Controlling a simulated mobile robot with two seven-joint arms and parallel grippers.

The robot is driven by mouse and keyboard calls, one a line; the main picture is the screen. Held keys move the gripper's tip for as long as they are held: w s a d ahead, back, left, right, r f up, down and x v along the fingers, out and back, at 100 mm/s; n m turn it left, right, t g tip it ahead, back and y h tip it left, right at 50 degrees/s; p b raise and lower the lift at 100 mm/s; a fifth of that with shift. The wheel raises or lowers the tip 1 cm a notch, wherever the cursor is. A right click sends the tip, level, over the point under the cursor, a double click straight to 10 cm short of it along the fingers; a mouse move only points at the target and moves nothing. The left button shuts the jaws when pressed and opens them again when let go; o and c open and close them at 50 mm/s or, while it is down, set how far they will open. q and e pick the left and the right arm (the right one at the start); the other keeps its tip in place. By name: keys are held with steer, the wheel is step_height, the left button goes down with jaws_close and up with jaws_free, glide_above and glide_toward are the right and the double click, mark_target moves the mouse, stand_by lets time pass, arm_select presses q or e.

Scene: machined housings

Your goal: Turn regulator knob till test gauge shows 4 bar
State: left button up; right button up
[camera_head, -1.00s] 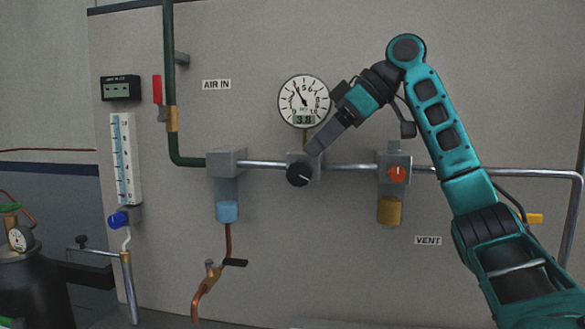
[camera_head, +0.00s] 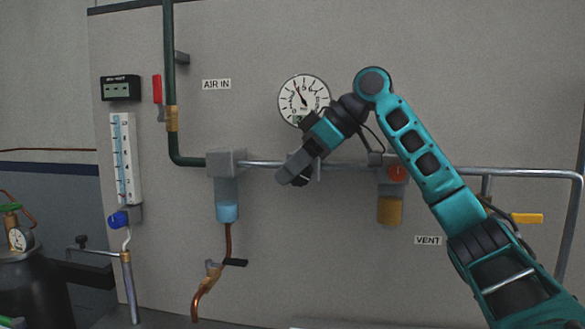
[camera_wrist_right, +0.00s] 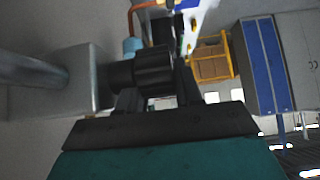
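The regulator knob (camera_head: 302,181) is black and sits on the pipe below the gauge. In the head view my right gripper (camera_head: 287,177) covers much of it. The fingers stand apart. The round white test gauge (camera_head: 303,97) has its needle pointing up and left, near 4; my wrist hides most of its digital readout. My left gripper is out of view.
An orange-red knob (camera_head: 397,173) sits right of the regulator, close to my right arm. A clear blue-bottomed filter bowl (camera_head: 227,200) hangs left. A red lever (camera_head: 157,89) and a yellow handle (camera_head: 527,218) stand farther out.

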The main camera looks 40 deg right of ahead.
steer(key=shift+c, duration=1.3)
steer(key=shift+f+b, duration=0.1)
steer(key=shift+b, duration=0.3)
steer(key=shift+t+y, duration=0.3)
steer(key=shift+t, duration=0.1)
steer(key=o, duration=0.7)
steer(key=shift+r, duration=0.2)
steer(key=v, duration=1.3)
steer(key=shift+p, duration=0.4)
steer(key=shift+f, duration=0.1)
